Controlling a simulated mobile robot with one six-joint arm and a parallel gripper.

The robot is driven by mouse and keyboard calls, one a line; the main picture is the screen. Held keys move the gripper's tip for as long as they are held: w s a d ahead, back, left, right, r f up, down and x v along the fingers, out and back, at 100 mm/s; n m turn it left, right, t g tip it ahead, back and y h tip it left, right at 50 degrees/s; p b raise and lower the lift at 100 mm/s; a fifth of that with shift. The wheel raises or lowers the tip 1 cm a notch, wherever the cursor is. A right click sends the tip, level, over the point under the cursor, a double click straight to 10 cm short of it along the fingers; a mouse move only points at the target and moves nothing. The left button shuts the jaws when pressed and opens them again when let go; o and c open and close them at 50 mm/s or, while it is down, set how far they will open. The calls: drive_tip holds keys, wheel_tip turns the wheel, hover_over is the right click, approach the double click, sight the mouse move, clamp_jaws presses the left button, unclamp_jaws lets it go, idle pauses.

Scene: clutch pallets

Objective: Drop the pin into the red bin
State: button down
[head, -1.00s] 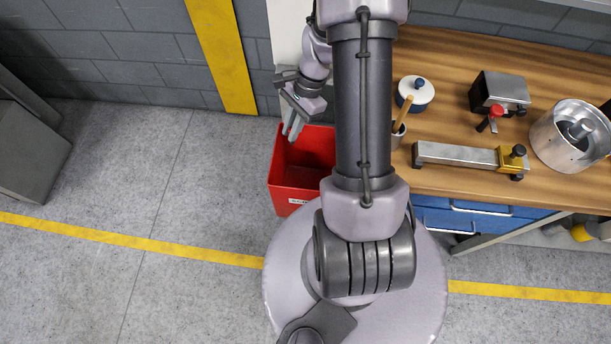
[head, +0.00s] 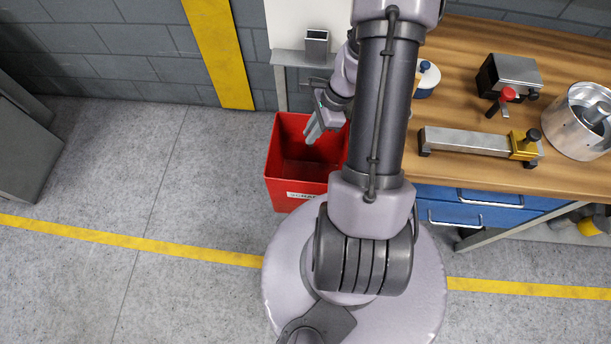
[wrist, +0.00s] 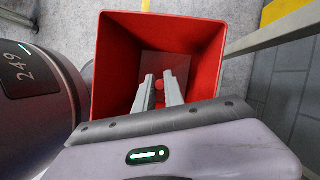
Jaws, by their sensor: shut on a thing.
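The red bin (head: 305,187) stands on the floor left of the workbench, with a white label on its front. In the wrist view the red bin (wrist: 114,75) opens below my fingers. My gripper (head: 313,134) hangs over the bin's opening, toward its back. In the wrist view my gripper (wrist: 160,80) points down into the bin, its two fingers close together and shut on the pin. Only a small bit of the pin (wrist: 160,87) shows between the fingers, hard to tell from the red behind it. The pin cannot be made out in the head view.
The wooden workbench (head: 470,178) on the right holds a metal clamp bar (head: 465,141), a grey block (head: 512,72), a silver housing (head: 578,120) and a white round pot (head: 427,80).

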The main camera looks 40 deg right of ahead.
drive_tip(key=c, duration=1.3)
unclamp_jaws()
drive_tip(key=shift+c, duration=0.2)
drive_tip(key=p+v, duration=0.7)
drive_tip(key=v, duration=1)
drive_tip(key=shift+r+p, duration=0.2)
drive_tip(key=shift+p, duration=0.2)
drive_tip(key=shift+d, duration=0.15)
